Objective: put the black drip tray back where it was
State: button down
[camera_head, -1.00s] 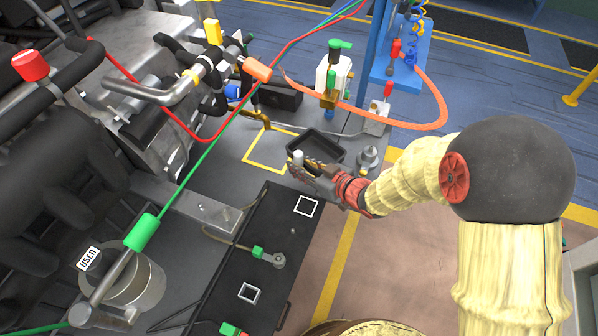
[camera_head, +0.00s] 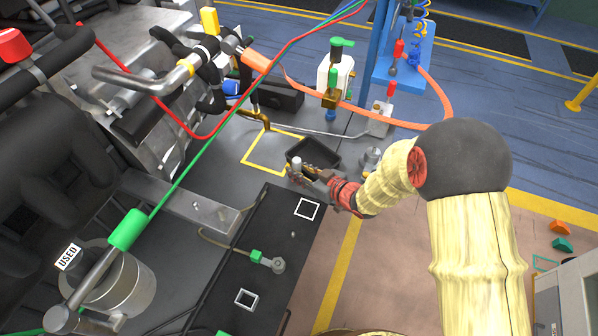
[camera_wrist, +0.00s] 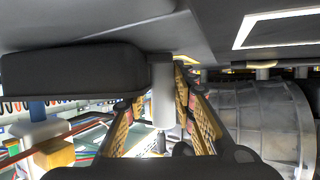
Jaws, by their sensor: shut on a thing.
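The black drip tray (camera_head: 318,155) is at the right side of the yellow square outline (camera_head: 252,165) on the dark deck, and hides part of its right side. Most of the outline is bare. My gripper (camera_head: 300,172) is at the tray's near left corner, with its fingers around a pale grey upright post there. In the wrist view the fingers (camera_wrist: 163,108) close on this grey post, beside the tray's dark side (camera_wrist: 75,82). I cannot tell whether the tray touches the deck.
A metal fitting (camera_head: 371,158) stands close right of the tray. A white bottle with a green top (camera_head: 343,75) and an orange hose (camera_head: 400,122) lie behind. A brass hook-shaped pipe (camera_head: 258,118) reaches over the outline's back edge.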

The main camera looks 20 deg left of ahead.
jog(key=shift+f, duration=0.2)
jog(key=c, duration=1.6)
grip_release()
jog(key=shift+o, duration=0.6)
jog(key=shift+r, duration=0.15)
jog(key=shift+s+d+r, duration=0.1)
jog(key=shift+d+r, duration=0.05)
jog(key=shift+d, duration=0.1)
jog(key=p+v, duration=0.3)
jog(key=v, duration=0.8)
jog(key=shift+s+d+r, duration=0.1)
jog(key=shift+s+d, duration=0.05)
